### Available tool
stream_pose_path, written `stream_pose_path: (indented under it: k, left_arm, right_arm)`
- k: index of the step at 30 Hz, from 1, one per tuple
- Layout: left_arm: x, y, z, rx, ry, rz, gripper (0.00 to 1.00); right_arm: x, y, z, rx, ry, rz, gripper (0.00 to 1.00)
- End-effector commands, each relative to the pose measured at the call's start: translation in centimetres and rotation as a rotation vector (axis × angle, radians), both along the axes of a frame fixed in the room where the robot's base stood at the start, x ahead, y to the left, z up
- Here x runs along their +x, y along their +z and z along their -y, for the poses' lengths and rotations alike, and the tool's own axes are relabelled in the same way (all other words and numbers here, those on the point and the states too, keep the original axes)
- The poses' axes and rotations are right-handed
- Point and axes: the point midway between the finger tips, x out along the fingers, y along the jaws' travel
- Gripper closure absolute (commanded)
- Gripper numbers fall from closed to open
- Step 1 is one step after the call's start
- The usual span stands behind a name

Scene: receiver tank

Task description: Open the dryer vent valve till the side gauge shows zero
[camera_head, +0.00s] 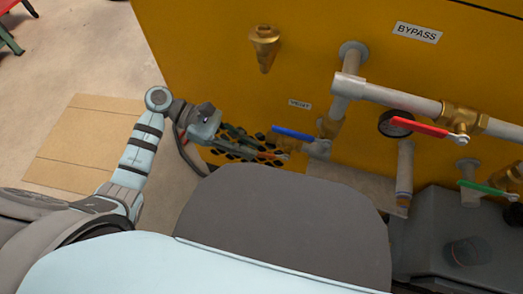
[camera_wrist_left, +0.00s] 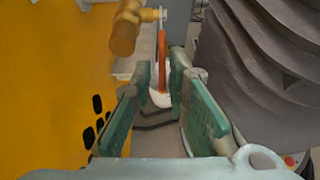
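My left gripper (camera_head: 270,147) reaches in from the left, low against the yellow panel, just under a blue lever (camera_head: 293,134). In the left wrist view its green-padded fingers (camera_wrist_left: 160,88) stand apart. An orange-red lever (camera_wrist_left: 162,52) hangs from a brass valve body (camera_wrist_left: 125,28), in line with the gap between the fingertips; I cannot tell whether it touches them. A small orange piece (camera_head: 281,155) shows by the fingertips in the head view. My right gripper is not in view.
A red lever (camera_head: 420,127) and a green lever (camera_head: 487,188) are on pipework to the right, under a BYPASS sign (camera_head: 417,33). A small label (camera_head: 299,104) is too blurred to read. A brass fitting (camera_head: 264,47) juts out above. Dark ribbed machinery (camera_wrist_left: 265,65) stands right of the fingers.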

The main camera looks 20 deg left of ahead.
Motion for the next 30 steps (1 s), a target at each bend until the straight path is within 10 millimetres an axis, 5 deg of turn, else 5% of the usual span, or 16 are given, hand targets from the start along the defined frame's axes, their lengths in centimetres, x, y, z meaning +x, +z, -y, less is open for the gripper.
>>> stream_pose_path:
  k: [8, 17, 20, 30]
  left_arm:
    - [-0.3, -1.5, 3.5, -0.002, 0.003, -0.001, 0.85]
    - [-0.3, -1.6, 3.7, -0.001, 0.005, -0.001, 0.85]
    - [-0.3, -1.6, 3.7, -0.001, 0.005, -0.001, 0.99]
    - [-0.3, -1.6, 3.7, -0.002, 0.005, -0.001, 1.0]
  right_arm:
    - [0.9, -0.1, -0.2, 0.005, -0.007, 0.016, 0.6]
    - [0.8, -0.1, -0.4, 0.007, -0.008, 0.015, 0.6]
    - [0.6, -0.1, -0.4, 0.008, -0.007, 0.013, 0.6]
    - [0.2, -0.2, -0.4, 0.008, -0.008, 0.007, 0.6]
